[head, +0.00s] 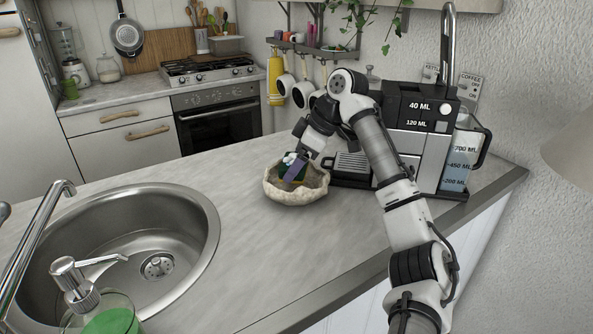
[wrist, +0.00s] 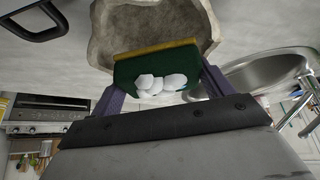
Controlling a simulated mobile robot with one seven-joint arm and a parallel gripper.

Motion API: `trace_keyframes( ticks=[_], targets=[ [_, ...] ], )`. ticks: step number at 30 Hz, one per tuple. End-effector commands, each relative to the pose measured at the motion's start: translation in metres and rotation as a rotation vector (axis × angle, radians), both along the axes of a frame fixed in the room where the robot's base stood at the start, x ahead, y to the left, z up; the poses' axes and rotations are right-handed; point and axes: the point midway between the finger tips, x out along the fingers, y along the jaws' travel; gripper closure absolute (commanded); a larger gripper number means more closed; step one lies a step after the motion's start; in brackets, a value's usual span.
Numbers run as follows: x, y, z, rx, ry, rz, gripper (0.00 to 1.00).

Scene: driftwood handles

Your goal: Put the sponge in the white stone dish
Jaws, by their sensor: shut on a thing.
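The white stone dish (head: 296,196) is a rough, pale bowl standing on the counter right of the sink. It also shows at the top of the wrist view (wrist: 104,38). My gripper (head: 294,168) is over the dish and points down into it. It is shut on the sponge (wrist: 128,72), which is dark green with a yellow edge and white foam on it. In the head view the sponge (head: 290,172) is at the dish opening, largely behind the fingers. I cannot tell whether it touches the dish floor.
A coffee machine (head: 414,140) stands right of the dish, with a dark slotted tray (head: 352,166) close to the dish. A steel sink (head: 150,240) and a soap dispenser (head: 92,300) are at the left. The counter (head: 270,260) in front of the dish is clear.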

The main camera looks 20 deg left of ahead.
Motion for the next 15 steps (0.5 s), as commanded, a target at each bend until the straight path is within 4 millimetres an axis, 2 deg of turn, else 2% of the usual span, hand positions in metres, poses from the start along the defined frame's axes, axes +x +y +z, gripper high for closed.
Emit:
trace_keyframes(
  ticks=[3, 5, 15],
  targets=[
    [0.000, -0.001, -0.020, -0.001, 0.003, -0.001, 0.39],
    [0.000, -0.001, -0.026, -0.001, 0.001, 0.000, 0.39],
    [0.000, 0.000, -0.030, 0.000, 0.001, 0.000, 0.39]
  ],
)
